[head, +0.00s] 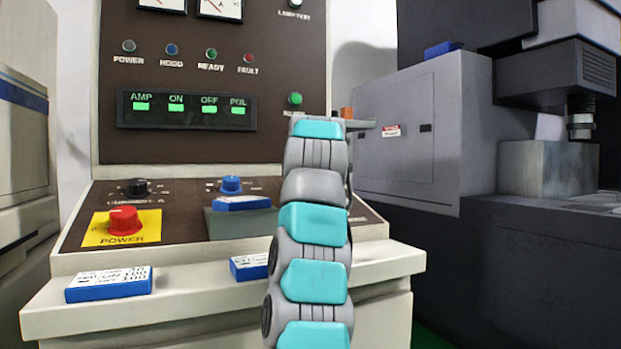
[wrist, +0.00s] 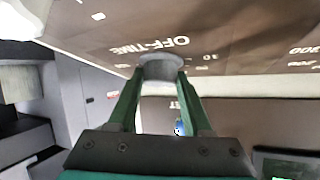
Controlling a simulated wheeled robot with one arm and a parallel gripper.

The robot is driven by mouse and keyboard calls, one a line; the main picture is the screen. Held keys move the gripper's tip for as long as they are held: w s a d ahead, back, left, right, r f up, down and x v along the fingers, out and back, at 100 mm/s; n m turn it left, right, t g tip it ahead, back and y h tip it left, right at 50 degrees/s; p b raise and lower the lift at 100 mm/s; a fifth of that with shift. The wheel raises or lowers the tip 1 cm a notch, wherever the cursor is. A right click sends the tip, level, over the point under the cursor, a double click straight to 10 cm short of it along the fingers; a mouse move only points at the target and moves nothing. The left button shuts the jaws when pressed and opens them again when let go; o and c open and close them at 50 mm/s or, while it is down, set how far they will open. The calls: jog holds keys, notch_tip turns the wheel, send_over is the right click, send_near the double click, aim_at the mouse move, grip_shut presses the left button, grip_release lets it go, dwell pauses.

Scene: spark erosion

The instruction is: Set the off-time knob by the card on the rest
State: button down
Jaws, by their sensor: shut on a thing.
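In the wrist view my gripper (wrist: 160,80) is shut on a grey round knob (wrist: 161,65), with its green fingers on either side. The words OFF-TIME show upside down on the brown panel beside this knob, along with scale marks and numbers. The knob's pointer cannot be made out. In the head view my arm hides the gripper and this knob. A blue card with a white printed face (head: 243,203) lies on a grey rest (head: 232,224) on the sloping panel. Its print is too small to read.
Two more blue cards lie on the front ledge, one at left (head: 108,285) and one partly behind my arm (head: 249,267). A red POWER knob (head: 123,220), a black knob (head: 137,187) and a blue knob (head: 231,184) stand on the panel. A grey machine cabinet (head: 410,135) stands right.

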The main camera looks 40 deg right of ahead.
jog(key=shift+w+f, duration=0.1)
jog(key=shift+f, duration=0.35)
jog(key=shift+c, duration=1.7)
grip_release()
jog(key=shift+r, duration=0.1)
jog(key=shift+r, duration=0.2)
jog(key=b+v, duration=0.1)
jog(key=v, duration=0.6)
jog(key=shift+s+a+r+b, duration=0.15)
jog(key=shift+s+a+b, duration=0.05)
jog(key=shift+s+b, duration=0.1)
